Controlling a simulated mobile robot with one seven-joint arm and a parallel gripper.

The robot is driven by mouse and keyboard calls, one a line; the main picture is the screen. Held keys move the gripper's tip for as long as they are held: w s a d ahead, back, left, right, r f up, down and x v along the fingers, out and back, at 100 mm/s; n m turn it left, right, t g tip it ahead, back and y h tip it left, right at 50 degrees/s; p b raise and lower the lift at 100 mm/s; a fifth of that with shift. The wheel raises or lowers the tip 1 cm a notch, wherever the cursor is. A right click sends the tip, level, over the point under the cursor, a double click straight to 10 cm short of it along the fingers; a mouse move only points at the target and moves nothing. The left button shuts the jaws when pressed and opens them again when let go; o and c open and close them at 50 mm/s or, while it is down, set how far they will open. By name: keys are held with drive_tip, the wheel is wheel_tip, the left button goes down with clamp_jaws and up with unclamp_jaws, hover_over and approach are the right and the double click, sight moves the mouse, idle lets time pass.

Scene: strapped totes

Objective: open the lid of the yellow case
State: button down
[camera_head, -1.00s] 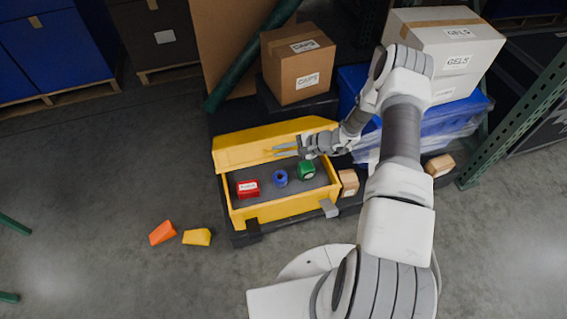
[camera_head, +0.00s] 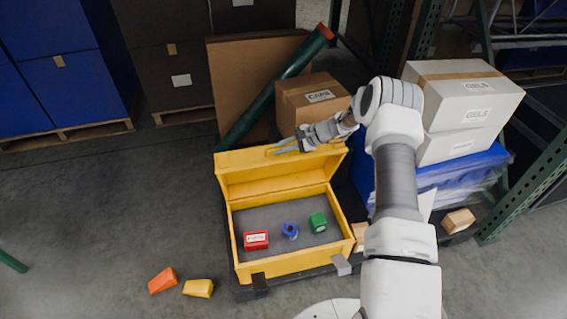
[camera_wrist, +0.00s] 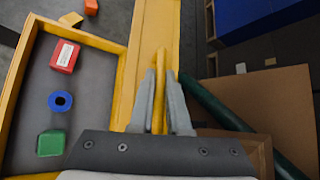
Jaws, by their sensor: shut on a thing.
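The yellow case (camera_head: 290,262) stands on a dark pallet with its lid (camera_head: 262,184) raised, standing up at the back. A red box (camera_head: 256,240), a blue ring-shaped piece (camera_head: 290,230) and a green piece (camera_head: 318,222) lie on its grey floor. My gripper (camera_head: 285,149) is at the lid's top edge. In the wrist view my gripper (camera_wrist: 161,78) has one finger on each side of the yellow lid edge (camera_wrist: 158,40) and is shut on it. The case's interior (camera_wrist: 75,95) lies to the left of the fingers there.
A brown carton (camera_head: 300,102), a leaning cardboard sheet (camera_head: 240,85) and a dark green tube (camera_head: 265,100) stand close behind the lid. White cartons (camera_head: 462,95) are at the right. Orange (camera_head: 162,281) and yellow (camera_head: 199,288) blocks lie on the floor at the left.

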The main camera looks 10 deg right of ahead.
drive_tip(key=shift+w+a+r+b, duration=0.15)
drive_tip(key=shift+w+b, duration=0.15)
drive_tip(key=shift+w, duration=0.5)
drive_tip(key=shift+w+d+r+b, duration=0.1)
drive_tip(key=shift+w+b, duration=0.2)
drive_tip(key=shift+w, duration=0.45)
drive_tip(key=c, duration=0.9)
unclamp_jaws()
drive_tip(key=shift+r, duration=0.1)
drive_tip(key=p+v, duration=0.3)
drive_tip(key=v, duration=1.4)
drive_tip(key=shift+p, duration=0.4)
